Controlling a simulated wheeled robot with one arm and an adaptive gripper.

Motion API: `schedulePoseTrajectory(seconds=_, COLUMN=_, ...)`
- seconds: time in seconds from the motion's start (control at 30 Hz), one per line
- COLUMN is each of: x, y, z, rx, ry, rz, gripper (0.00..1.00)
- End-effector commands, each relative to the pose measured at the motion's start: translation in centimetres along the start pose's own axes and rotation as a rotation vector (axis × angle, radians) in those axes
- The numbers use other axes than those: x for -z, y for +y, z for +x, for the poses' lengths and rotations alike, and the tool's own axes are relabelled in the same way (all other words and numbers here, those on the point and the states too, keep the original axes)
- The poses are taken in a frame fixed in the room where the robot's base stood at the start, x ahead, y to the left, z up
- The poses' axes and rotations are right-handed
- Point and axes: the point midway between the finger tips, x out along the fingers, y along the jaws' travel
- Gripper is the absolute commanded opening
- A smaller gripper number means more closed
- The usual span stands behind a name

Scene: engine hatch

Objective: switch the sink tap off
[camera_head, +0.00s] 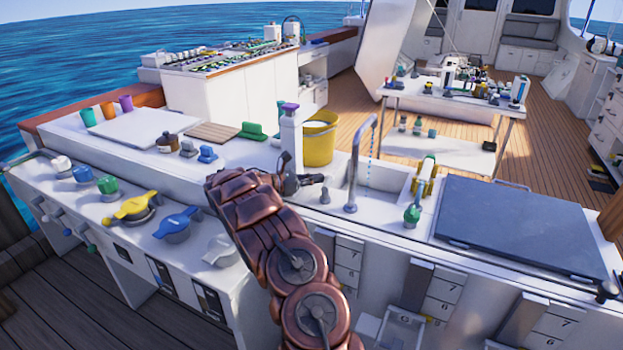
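The sink tap (354,165) is a tall grey spout standing at the front edge of the sink (393,177). A thin dotted blue stream falls from its curved top into the basin. A small grey knob (325,196) stands left of the spout's base; I cannot tell whether it is the tap's control. My arm reaches up from the bottom of the view, and my gripper (296,180) is over the counter, left of the knob and the spout. My gripper is small and dark here, and its fingers are partly hidden by my arm. I see nothing held in it.
A yellow bucket (319,142) and a white post with a purple top (291,130) stand behind my gripper. A green and yellow valve (419,195) and a dark flat lid (520,225) are to the right. Several coloured valve handles (135,207) line the left counter.

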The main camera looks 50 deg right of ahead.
Motion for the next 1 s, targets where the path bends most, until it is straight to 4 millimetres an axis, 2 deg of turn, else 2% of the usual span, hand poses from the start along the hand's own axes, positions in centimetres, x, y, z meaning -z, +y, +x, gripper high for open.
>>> schedulePoseTrajectory(seconds=0.4, x=-0.09, y=0.01, z=0.99, rx=-0.001, ry=0.0, rz=-0.001, gripper=0.0)
schedulePoseTrajectory(seconds=1.0, x=-0.06, y=0.02, z=1.08, rx=-0.002, ry=0.0, rz=-0.001, gripper=0.0)
